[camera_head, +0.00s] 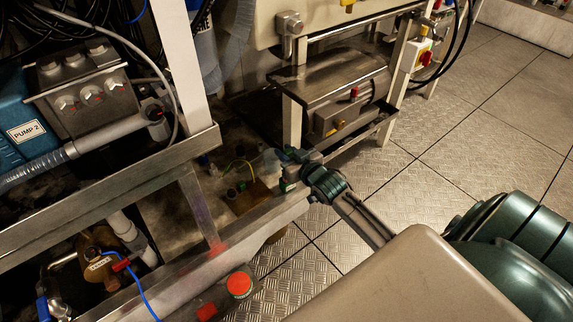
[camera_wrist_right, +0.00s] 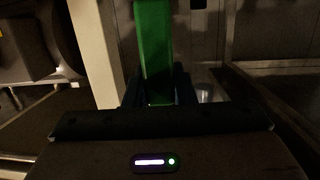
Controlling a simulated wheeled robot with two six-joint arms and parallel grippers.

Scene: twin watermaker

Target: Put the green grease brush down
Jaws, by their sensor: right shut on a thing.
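The green grease brush (camera_wrist_right: 155,45) is a bright green bar in the right wrist view, standing up the picture between two dark fingers. My right gripper (camera_wrist_right: 158,88) is shut on it. In the head view my right gripper (camera_head: 290,165) is small and dark, at the end of the arm beside the metal frame's low rail. Small green patches show by it there, but I cannot make out the brush's outline. The brush's far end runs out of the top of the wrist view. My left gripper is not in view.
A steel box unit (camera_head: 340,95) on a rack stands behind the gripper. The metal frame (camera_head: 110,200) with the blue PUMP 2 (camera_head: 25,130) fills the left. A red button (camera_head: 239,284) sits on the low rail. Chequered floor (camera_head: 420,130) is clear to the right.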

